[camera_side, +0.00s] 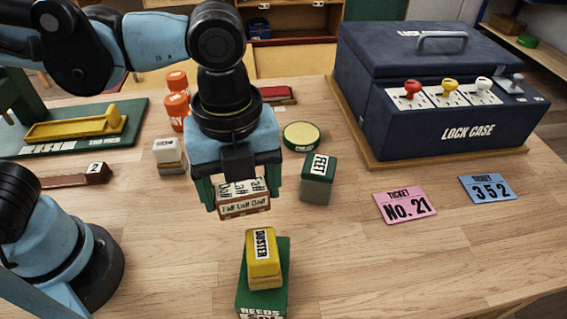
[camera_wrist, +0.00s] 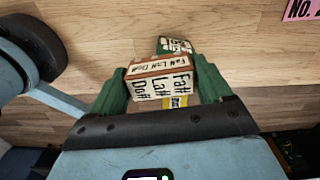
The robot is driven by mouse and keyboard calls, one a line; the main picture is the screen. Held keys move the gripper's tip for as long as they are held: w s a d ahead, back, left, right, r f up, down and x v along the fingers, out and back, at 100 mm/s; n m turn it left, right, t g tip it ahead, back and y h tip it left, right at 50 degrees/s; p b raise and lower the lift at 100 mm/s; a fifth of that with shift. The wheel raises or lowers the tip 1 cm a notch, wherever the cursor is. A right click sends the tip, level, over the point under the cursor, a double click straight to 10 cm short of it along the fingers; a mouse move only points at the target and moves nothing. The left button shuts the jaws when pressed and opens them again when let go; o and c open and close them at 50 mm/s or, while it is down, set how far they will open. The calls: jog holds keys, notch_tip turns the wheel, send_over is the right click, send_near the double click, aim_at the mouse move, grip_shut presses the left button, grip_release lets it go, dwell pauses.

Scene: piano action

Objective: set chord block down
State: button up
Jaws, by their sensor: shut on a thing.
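The chord block (camera_side: 243,203) is a small brown block with cream faces lettered with note names. My gripper (camera_side: 238,192) is shut on it, with a green finger on either side. In the side view it appears above the table, behind the yellow duster block. In the wrist view the chord block (camera_wrist: 161,80) sits between the green fingers, its lettered faces towards the camera. The underside of the block is hidden, and its exact height above the table is hard to tell.
The yellow duster (camera_side: 263,252) rests on the green reeds box (camera_side: 249,297) in front. A green felt block (camera_side: 318,178) stands close on the right. A pink ticket (camera_side: 404,205), a blue ticket (camera_side: 487,188) and the lock case (camera_side: 455,110) are farther right. Bare table lies between.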

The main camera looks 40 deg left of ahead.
notch_tip(320, 180, up, 2)
jog(key=shift+w+d+r, duration=0.1)
jog(key=shift+r, duration=0.05)
jog(key=w+d+m, duration=0.1)
jog(key=w+d, duration=0.3)
jog(key=d, duration=0.5)
jog(key=w+d, duration=0.4)
jog(key=d, duration=0.4)
jog(key=shift+f, duration=8)
jog(key=shift+f, duration=0.15)
jog(key=o, duration=1)
